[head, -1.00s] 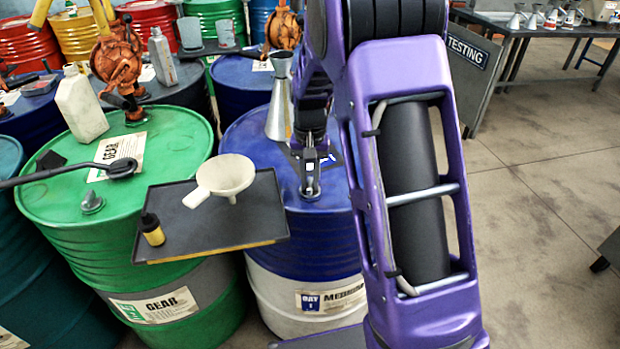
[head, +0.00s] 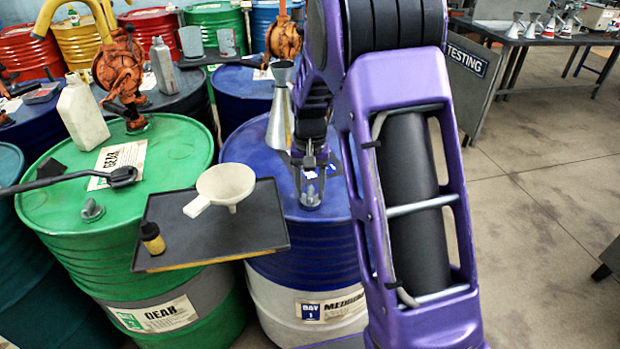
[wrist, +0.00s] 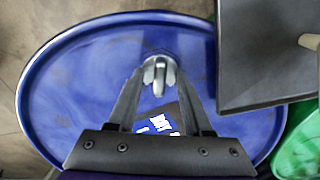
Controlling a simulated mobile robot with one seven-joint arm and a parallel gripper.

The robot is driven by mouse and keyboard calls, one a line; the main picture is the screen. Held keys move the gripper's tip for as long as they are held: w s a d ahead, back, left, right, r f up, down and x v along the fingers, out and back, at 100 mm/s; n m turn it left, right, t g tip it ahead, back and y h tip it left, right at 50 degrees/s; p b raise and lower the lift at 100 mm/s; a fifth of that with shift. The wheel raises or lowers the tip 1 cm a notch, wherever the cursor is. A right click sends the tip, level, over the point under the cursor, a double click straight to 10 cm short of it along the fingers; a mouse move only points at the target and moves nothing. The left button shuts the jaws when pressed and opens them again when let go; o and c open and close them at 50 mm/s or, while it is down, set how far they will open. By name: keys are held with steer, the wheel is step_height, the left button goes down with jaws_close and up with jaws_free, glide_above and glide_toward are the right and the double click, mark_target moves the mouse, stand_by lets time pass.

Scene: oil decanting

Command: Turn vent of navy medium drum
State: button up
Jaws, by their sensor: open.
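The navy medium drum (head: 265,160) stands in the middle of the head view, with a white lower half and a "MEDIUM" label. Its blue top fills much of the wrist view (wrist: 70,100). The grey vent (wrist: 158,72) sits near the rim of that top; it also shows in the head view (head: 310,197). My gripper (wrist: 158,80) is open above the vent, with one finger on each side of it. I cannot tell whether the fingers touch the vent. A dark patch with white marks lies on the drum top, partly hidden by my gripper.
A dark tray (head: 215,240) with a cream funnel (head: 228,183) and a small dark bottle (head: 151,234) is beside the vent, to its left in the head view. A metal funnel (head: 280,110) stands on the navy drum. A green drum (head: 170,150) is at left.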

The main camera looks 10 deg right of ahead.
mark_target(310, 192)
step_height(310, 192, up, 17)
steer(key=p, duration=0.2)
steer(key=shift+r, duration=0.2)
